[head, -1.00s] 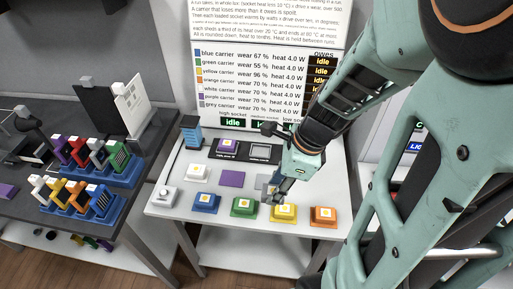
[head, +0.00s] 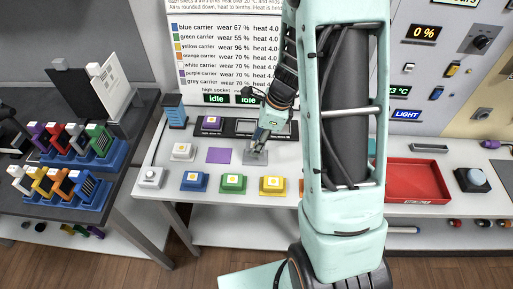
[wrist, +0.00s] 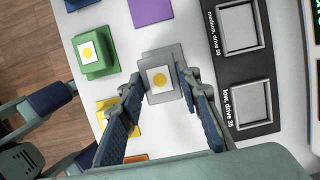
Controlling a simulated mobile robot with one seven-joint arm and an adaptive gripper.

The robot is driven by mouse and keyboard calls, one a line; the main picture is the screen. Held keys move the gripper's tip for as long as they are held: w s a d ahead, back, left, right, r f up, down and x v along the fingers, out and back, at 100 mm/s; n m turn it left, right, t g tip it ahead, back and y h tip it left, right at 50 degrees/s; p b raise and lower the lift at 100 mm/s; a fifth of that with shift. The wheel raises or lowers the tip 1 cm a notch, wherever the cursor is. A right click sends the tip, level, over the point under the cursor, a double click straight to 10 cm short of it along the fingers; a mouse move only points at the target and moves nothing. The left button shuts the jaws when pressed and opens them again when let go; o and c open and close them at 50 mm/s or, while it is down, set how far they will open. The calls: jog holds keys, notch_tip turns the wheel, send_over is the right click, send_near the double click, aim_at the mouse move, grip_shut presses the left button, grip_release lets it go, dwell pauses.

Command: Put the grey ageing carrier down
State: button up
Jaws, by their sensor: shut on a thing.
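The grey ageing carrier (wrist: 162,76), a grey block with a white top and a yellow dot, is between my fingertips in the wrist view. My gripper (wrist: 154,80) is shut on it. It sits over a grey square mat (wrist: 149,54) that shows past its edges; I cannot tell whether it touches the mat. In the head view my gripper (head: 257,148) is low over the grey mat (head: 256,158), and my fingers mostly hide the carrier.
A purple mat (head: 219,155) lies to the left. The white (head: 183,151), blue (head: 194,181), green (head: 233,183) and yellow (head: 273,186) carriers stand nearby. The low socket (wrist: 253,103) and medium socket (wrist: 240,28) are close to the right in the wrist view.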

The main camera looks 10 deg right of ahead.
jog(key=shift+w+d+f, duration=0.1)
jog(key=shift+w+f, duration=0.2)
jog(key=shift+f, duration=1.55)
jog(key=shift+f+b, duration=0.1)
jog(key=shift+b, duration=0.2)
jog(key=shift+f, duration=0.15)
jog(key=o, duration=1.3)
jog(key=shift+r, duration=0.5)
jog(key=p+v, duration=0.1)
jog(key=v, duration=1)
jog(key=shift+r, duration=0.25)
jog(key=shift+d, duration=0.15)
